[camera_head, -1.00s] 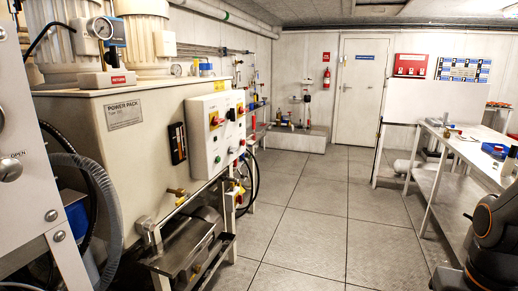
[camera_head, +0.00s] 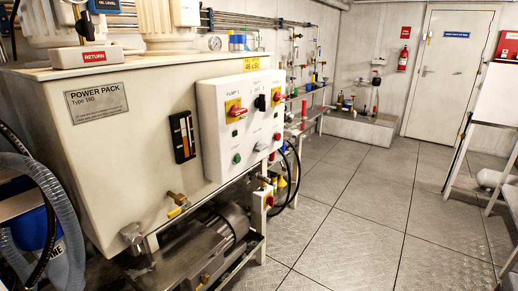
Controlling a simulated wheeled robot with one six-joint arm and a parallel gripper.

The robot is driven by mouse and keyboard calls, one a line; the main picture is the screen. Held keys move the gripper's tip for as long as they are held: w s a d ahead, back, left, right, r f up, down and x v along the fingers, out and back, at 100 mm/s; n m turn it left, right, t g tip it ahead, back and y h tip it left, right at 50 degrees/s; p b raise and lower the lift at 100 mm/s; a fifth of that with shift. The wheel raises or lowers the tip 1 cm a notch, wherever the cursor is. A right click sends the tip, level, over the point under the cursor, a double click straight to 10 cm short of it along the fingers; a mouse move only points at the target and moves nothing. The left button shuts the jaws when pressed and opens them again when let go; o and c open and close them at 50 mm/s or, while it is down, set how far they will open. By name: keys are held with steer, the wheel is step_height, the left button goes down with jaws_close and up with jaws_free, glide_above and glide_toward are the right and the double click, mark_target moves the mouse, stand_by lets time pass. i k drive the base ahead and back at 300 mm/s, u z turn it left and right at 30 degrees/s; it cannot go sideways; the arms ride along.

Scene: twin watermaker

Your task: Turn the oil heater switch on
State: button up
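A pale control panel box (camera_head: 245,125) is mounted on the side of the power pack tank (camera_head: 95,140), left of centre. It carries a red and yellow rotary switch (camera_head: 237,111) under a "PUMP 1" label, a black knob (camera_head: 260,103) in the middle, and another red and yellow switch (camera_head: 277,97) on the right. Below them are small buttons, including a green one (camera_head: 237,158). The other labels are too small to read, so I cannot tell which is the oil heater switch or how it is set. My gripper is not in view.
The tiled floor (camera_head: 350,215) right of the panel is open. Under the tank a motor (camera_head: 230,222) and a metal drip tray (camera_head: 185,260) stick out. Hoses (camera_head: 50,215) hang at lower left. A white bench (camera_head: 500,105) stands at the right edge.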

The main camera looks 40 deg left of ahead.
mark_target(259, 147)
steer(key=u, duration=1.5)
steer(key=k, duration=0.5)
steer(key=z, duration=0.5)
steer(key=i, duration=1.5)
steer(key=u, duration=0.25)
